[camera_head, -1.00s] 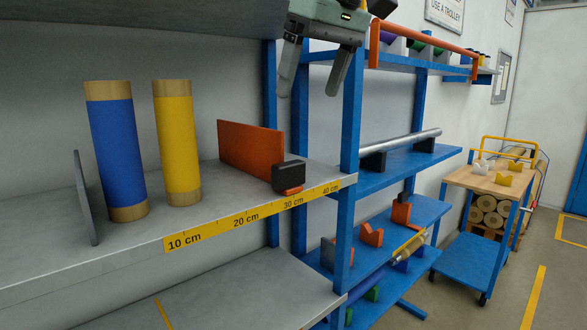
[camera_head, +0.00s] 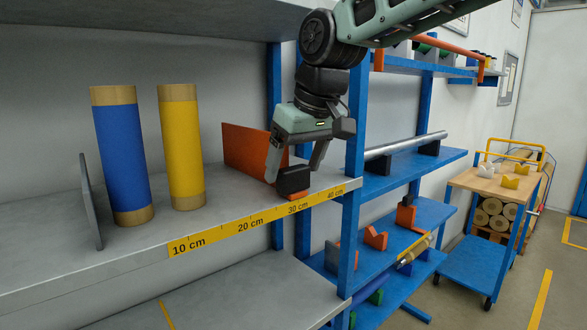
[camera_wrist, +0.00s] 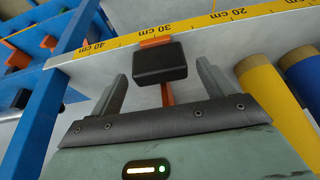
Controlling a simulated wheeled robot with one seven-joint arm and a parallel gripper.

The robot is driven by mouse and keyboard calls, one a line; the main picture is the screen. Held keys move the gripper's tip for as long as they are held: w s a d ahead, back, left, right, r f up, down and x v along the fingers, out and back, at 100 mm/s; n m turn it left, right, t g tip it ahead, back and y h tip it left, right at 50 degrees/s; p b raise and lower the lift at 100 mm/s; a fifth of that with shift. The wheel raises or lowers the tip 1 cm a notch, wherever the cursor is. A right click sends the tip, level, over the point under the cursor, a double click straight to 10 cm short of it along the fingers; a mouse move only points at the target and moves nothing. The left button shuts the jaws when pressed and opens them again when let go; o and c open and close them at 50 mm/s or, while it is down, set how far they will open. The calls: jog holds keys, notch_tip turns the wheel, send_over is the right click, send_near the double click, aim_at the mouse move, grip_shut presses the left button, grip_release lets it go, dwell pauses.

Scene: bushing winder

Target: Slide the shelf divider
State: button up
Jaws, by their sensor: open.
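The orange shelf divider (camera_head: 245,150) stands upright on the grey shelf, with a black block-shaped handle (camera_head: 293,180) at its front end near the 30 cm mark of the yellow scale (camera_head: 246,221). My gripper (camera_head: 293,172) is open above and around the handle, one finger on each side in the head view. In the wrist view, the handle (camera_wrist: 160,63) lies ahead between the two spread fingers (camera_wrist: 163,82), with visible gaps to both. A strip of the orange divider (camera_wrist: 167,95) shows below the handle. Contact with the handle cannot be told.
A blue roll (camera_head: 122,155) and a yellow roll (camera_head: 181,146) stand left of the divider. A grey plate (camera_head: 91,200) stands further left. A blue upright post (camera_head: 352,170) is close on the right. Bare shelf lies between the yellow roll and divider.

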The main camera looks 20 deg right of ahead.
jog(key=shift+x, duration=0.9)
jog(key=shift+c, duration=0.3)
jog(key=c, duration=1.3)
jog(key=s+a, duration=0.1)
jog(key=a, duration=0.2)
jog(key=s+a, duration=0.1)
jog(key=a, duration=0.2)
jog(key=s+a, duration=0.1)
jog(key=a, duration=0.2)
jog(key=shift+a, duration=0.35)
jog(key=o, duration=1.4)
jog(key=shift+c, duration=0.2)
